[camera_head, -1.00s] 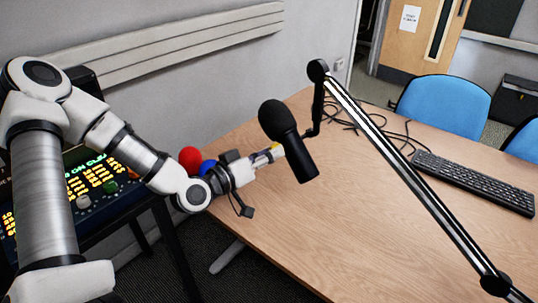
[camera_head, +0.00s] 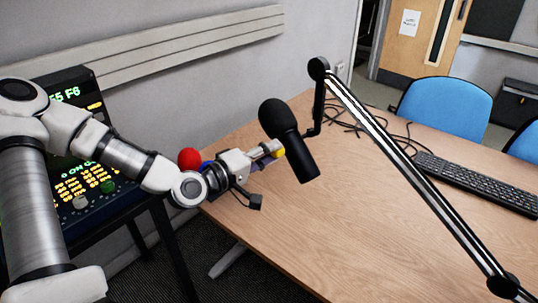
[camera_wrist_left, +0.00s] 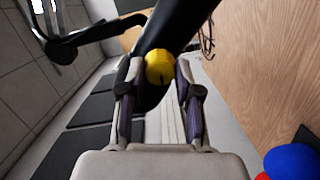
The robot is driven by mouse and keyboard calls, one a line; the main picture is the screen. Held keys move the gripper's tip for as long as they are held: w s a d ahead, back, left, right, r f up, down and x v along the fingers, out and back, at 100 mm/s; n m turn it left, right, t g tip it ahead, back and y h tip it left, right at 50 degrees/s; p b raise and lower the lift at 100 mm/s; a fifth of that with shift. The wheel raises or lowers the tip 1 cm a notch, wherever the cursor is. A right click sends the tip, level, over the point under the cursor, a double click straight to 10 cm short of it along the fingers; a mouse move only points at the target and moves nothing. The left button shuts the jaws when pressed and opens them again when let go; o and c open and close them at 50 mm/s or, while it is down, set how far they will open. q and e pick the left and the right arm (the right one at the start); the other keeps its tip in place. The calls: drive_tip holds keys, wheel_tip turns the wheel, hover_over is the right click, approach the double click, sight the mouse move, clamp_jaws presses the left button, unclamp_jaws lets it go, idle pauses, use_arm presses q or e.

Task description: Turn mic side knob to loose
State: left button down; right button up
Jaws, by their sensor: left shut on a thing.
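The black microphone (camera_head: 296,150) hangs tilted above the table from a boom arm (camera_head: 412,170). Its side knob is yellow (camera_head: 279,153) and shows at the microphone's left side in the head view. My left gripper (camera_head: 270,150) reaches it from the left. In the left wrist view the yellow knob (camera_wrist_left: 159,66) sits between the two fingertips of my left gripper (camera_wrist_left: 160,78), against the dark microphone body. The gripper is shut on this knob. How far the knob is turned cannot be told. My right gripper is not in view.
A red ball (camera_head: 190,158) and a blue ball (camera_wrist_left: 292,160) lie near my left wrist. A lit control console (camera_head: 75,150) stands at the left. A keyboard (camera_head: 475,184) and loose cables (camera_head: 370,122) lie on the wooden table (camera_head: 350,240). Its front middle is clear.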

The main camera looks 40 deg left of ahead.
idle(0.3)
use_arm(q)
drive_tip(key=c, duration=0.8)
unclamp_jaws()
